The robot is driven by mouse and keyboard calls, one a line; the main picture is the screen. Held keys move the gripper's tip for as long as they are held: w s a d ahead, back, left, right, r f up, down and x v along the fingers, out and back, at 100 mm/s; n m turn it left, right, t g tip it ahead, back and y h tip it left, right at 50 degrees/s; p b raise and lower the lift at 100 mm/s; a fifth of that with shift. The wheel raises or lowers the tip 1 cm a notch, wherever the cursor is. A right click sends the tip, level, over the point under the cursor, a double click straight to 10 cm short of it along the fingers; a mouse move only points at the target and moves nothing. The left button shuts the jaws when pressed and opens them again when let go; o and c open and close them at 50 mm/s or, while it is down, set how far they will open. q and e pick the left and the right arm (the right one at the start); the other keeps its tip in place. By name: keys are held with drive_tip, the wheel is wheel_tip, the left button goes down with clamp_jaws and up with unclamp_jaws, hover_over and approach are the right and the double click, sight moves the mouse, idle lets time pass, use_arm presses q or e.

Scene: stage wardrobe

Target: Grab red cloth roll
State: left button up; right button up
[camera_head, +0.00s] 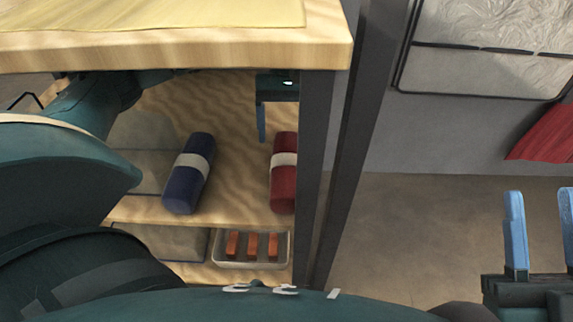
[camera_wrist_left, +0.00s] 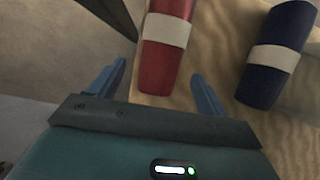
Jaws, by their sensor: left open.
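The red cloth roll (camera_head: 284,196) with a white band lies on the wooden shelf under the tabletop, partly hidden by the dark post. In the left wrist view the red cloth roll (camera_wrist_left: 156,72) lies ahead of my left gripper (camera_wrist_left: 159,70). The gripper is open, its two blue fingers spread to either side of the roll's near end, with nothing held. In the head view my left gripper (camera_head: 266,118) is just beyond the roll, partly hidden by the post. My right gripper (camera_head: 541,198) is open and empty, out to the right above the floor.
A navy cloth roll (camera_head: 183,190) with a white band lies left of the red one. A tray (camera_head: 219,262) with several orange blocks is on a lower shelf. The tabletop (camera_head: 200,50) overhangs, and a dark post (camera_head: 316,150) bounds the shelf at right.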

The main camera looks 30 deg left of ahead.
sight(287, 147)
use_arm(q)
drive_tip(key=shift+s+d, duration=0.3)
drive_tip(key=shift+s, duration=0.15)
drive_tip(key=shift+s+d+f, duration=0.15)
drive_tip(key=shift+s+f, duration=0.1)
drive_tip(key=shift+s, duration=0.1)
drive_tip(key=b+x, duration=0.2)
drive_tip(key=x, duration=0.2)
drive_tip(key=shift+w, duration=0.1)
drive_tip(key=shift+f, duration=0.25)
drive_tip(key=shift+d, duration=0.1)
use_arm(e)
drive_tip(key=r+n+y, duration=0.2)
drive_tip(key=n+y, duration=0.1)
drive_tip(key=shift+s+d+r+n+g, duration=0.1)
drive_tip(key=shift+s+r+n+g, duration=0.1)
drive_tip(key=shift+s+n+g, duration=0.15)
use_arm(q)
drive_tip(key=c, duration=1.1)
drive_tip(key=shift+r, duration=0.2)
use_arm(e)
drive_tip(key=shift+r, duration=0.1)
